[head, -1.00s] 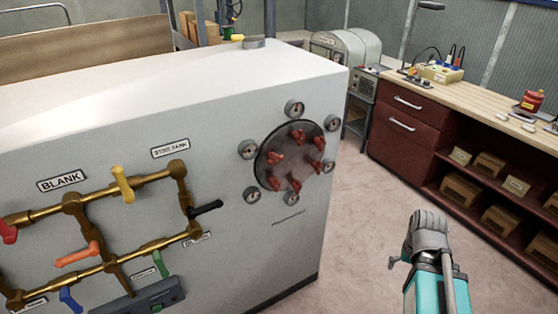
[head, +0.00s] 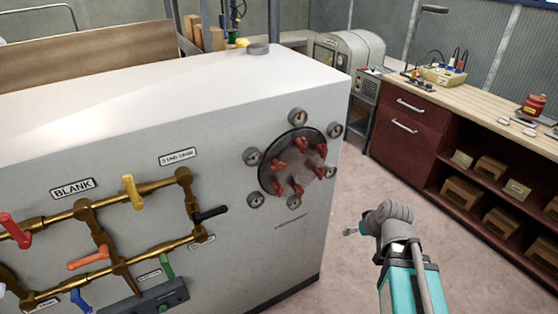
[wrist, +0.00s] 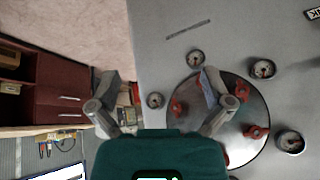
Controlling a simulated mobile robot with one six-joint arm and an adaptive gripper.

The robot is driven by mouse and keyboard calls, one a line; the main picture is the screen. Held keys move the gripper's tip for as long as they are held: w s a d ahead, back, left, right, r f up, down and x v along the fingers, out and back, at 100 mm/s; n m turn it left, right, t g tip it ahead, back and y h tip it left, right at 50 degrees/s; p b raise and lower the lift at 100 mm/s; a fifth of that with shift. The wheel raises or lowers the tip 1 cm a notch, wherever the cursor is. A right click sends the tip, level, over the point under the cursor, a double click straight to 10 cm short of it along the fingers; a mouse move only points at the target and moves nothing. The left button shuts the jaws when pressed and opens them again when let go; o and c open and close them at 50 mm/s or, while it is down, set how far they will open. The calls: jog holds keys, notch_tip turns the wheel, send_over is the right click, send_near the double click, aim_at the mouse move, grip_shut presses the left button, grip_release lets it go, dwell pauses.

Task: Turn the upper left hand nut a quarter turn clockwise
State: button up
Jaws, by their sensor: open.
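A round dark plate (head: 299,172) on the white tank front carries several red wing nuts. The upper left nut, which I take to be this one (head: 281,168), sits on the plate's left side. Their handles point in different directions. My gripper shows in the wrist view (wrist: 158,88), its two fingers spread wide with nothing between them. In the head view it is to the right of the plate and lower, clear of the tank. In the wrist view the plate (wrist: 200,150) is partly hidden behind the right finger; my gripper's body hides its lower part.
Several round gauges (head: 298,117) ring the plate. Brass pipes (head: 128,196) with coloured valve handles run across the tank's left front. A wooden bench (head: 480,105) with dark red drawers stands at the right. Open floor (head: 345,275) lies between tank and bench.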

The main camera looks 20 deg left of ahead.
jog(key=w+a+r+n+t+y+p, duration=0.2)
jog(key=a+r+n+y+p, duration=0.1)
jog(key=a+r, duration=0.65)
jog(key=n+t+y+p, duration=0.2)
jog(key=t+y, duration=0.1)
send_near(280, 166)
jog(key=v, duration=0.3)
jog(key=shift+w, duration=0.2)
jog(key=b+x, duration=0.5)
jog(key=x, duration=0.9)
jog(key=shift+s, duration=0.15)
